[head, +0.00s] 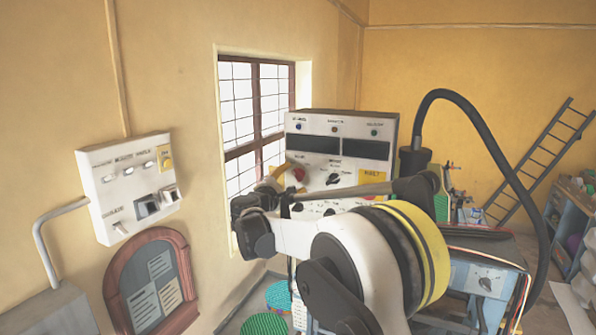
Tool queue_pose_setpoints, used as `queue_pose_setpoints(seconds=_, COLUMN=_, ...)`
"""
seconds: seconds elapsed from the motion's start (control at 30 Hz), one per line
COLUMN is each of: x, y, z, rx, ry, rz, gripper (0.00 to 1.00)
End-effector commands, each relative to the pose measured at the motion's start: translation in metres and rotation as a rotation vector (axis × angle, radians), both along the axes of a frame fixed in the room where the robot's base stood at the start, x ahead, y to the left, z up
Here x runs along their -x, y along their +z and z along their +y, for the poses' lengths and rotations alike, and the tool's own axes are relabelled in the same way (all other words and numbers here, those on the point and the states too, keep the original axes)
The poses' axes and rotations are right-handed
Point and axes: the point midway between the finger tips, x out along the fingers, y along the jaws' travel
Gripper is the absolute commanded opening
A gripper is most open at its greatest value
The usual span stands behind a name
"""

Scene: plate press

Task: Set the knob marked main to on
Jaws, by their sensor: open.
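A pale control panel (341,155) stands in front of the window, with two dark displays, small lamps, a red button (298,174) and a black knob (335,180). Its labels are too small to read surely, so I cannot tell which knob is marked main. Another dark knob (486,283) sits on the blue-grey machine at the lower right; its marking is also unreadable. My gripper (254,222) is open, left of the panel's lower part and nearer to me. It appears empty and apart from the knobs. My arm hides the panel's lower part.
A white switch box (130,187) hangs on the left wall above a brown-framed notice board (152,281). A thick black hose (490,140) arches over the machine. Green and teal round stools (264,325) stand below. A ladder (543,160) leans at the back right.

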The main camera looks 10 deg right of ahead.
Motion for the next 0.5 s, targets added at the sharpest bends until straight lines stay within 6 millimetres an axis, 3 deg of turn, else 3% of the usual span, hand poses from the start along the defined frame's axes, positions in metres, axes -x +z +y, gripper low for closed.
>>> queue_pose_setpoints(seconds=0.2, x=-0.028, y=0.002, z=-0.021, rx=-0.001, ry=-0.001, rz=0.0, gripper=0.62)
queue_pose_setpoints(seconds=0.5, x=-0.037, y=0.0, z=-0.027, rx=-0.001, ry=0.001, rz=0.0, gripper=0.62)
